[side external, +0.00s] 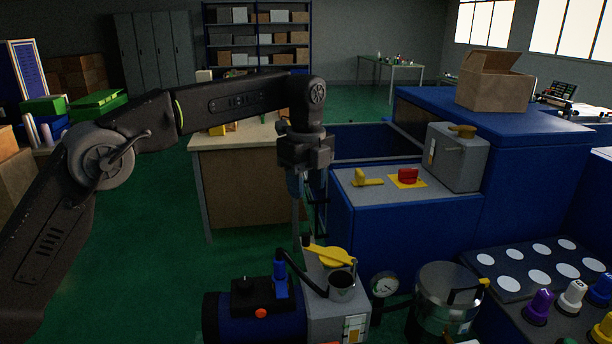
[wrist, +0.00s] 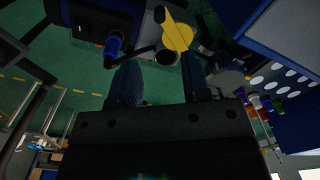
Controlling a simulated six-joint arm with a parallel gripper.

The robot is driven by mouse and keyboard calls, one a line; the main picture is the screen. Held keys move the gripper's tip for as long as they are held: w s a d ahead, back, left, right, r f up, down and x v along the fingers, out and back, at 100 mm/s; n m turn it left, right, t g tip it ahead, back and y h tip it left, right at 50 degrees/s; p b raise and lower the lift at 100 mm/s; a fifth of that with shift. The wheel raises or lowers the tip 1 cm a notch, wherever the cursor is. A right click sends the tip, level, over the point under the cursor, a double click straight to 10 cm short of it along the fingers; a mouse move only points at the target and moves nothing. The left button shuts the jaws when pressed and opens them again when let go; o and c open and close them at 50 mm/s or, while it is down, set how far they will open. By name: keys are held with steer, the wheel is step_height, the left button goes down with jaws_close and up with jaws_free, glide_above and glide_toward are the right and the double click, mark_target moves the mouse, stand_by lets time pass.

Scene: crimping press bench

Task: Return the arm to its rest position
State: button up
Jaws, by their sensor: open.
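My gripper (side external: 298,205) hangs below my dark arm near the middle of the side view, fingers pointing down. In the wrist view its two blue-grey fingers stand apart with nothing between them, so my gripper (wrist: 160,82) is open and empty. In the side view it is above and behind the grey unit (side external: 322,315) with a yellow lever (side external: 328,256) and a metal cup (side external: 341,286). The yellow lever also shows beyond the fingers in the wrist view (wrist: 177,34). I cannot see any contact between the fingers and these parts.
A blue cabinet (side external: 405,225) with a red knob (side external: 408,175) stands right of my gripper. A pressure gauge (side external: 384,286) and metal pot (side external: 447,300) are at the front. A workbench (side external: 240,185) stands behind. Green floor (side external: 150,250) is open at left.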

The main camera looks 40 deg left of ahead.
steer(key=shift+r, duration=0.8)
steer(key=s+a+r+n+t, duration=0.1)
steer(key=s+a+r+n, duration=0.2)
steer(key=s+n, duration=0.35)
steer(key=s+a+r+n+t, duration=0.2)
steer(key=s+a+r+n, duration=0.15)
steer(key=s, duration=0.55)
steer(key=s+a+f+n+t, duration=0.1)
steer(key=s+f+n, duration=0.4)
steer(key=s, duration=0.3)
steer(key=s+a+f+n+t, duration=0.1)
steer(key=s+f+n, duration=0.4)
steer(key=s, duration=0.4)
steer(key=shift+f+n+t, duration=0.2)
steer(key=shift+n+t, duration=0.1)
steer(key=shift+n, duration=0.1)
